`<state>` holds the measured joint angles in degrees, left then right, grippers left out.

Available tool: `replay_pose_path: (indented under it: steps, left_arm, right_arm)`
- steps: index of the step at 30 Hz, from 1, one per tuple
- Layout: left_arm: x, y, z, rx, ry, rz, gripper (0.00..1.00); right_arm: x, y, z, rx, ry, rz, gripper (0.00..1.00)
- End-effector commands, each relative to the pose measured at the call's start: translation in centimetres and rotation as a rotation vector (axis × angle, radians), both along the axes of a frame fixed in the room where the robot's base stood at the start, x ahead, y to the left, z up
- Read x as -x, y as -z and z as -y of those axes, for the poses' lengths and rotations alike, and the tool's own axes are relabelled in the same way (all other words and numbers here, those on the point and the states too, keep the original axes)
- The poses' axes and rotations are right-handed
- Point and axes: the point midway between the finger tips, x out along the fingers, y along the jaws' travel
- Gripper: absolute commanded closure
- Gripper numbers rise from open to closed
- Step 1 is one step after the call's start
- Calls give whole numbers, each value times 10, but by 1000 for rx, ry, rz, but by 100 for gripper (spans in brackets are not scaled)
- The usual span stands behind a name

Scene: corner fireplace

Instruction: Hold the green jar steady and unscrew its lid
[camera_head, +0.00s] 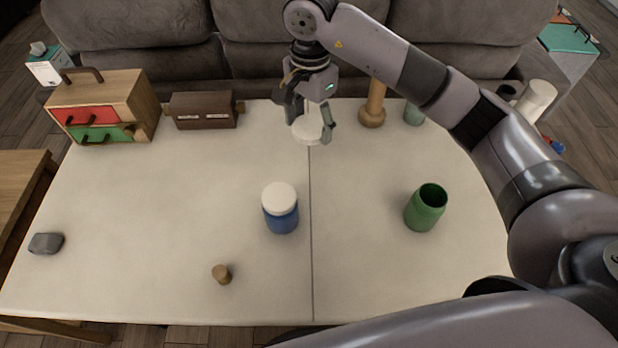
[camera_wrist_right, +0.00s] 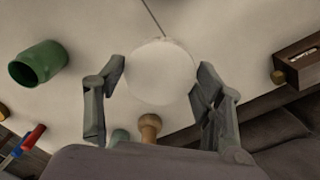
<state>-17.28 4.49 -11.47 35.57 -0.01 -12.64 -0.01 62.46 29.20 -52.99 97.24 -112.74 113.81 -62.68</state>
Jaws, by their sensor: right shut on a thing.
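The green jar (camera_head: 425,208) stands upright and open on the right half of the table, with no lid on it; it also shows at the left of the right wrist view (camera_wrist_right: 38,64). My right gripper (camera_head: 311,127) is at the far middle of the table, well away from the jar. It is shut on a round white lid (camera_head: 307,131), which fills the space between its fingers in the right wrist view (camera_wrist_right: 160,72). I cannot tell whether the lid touches the table. My left gripper is not in view.
A blue jar with a white lid (camera_head: 281,210) stands mid-table. A wooden knob (camera_head: 222,273) and grey block (camera_head: 46,243) are nearer the front. A small drawer cabinet (camera_head: 103,108), brown box (camera_head: 204,110) and wooden post (camera_head: 373,107) line the back. The front right is clear.

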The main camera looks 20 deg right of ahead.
Motion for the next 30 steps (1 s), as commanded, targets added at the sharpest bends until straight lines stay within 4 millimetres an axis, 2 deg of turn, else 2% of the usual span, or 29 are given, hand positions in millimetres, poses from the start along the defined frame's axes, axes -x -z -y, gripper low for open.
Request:
replay_pose_path:
  steps: [5, 15, 18, 25, 30]
  left_arm:
    - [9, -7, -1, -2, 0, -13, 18]
    - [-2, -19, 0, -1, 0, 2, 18]
    - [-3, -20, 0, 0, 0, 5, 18]
    - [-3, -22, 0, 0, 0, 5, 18]
    - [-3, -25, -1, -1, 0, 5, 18]
  right_arm:
    - [2, 41, 0, 2, 8, -7, 71]
    - [1, 128, 0, 0, 5, -4, 71]
    - [1, 142, 0, 1, 4, -2, 71]
    - [0, 159, 0, 0, 3, 0, 71]
    - [1, 185, -1, -1, 5, -3, 71]
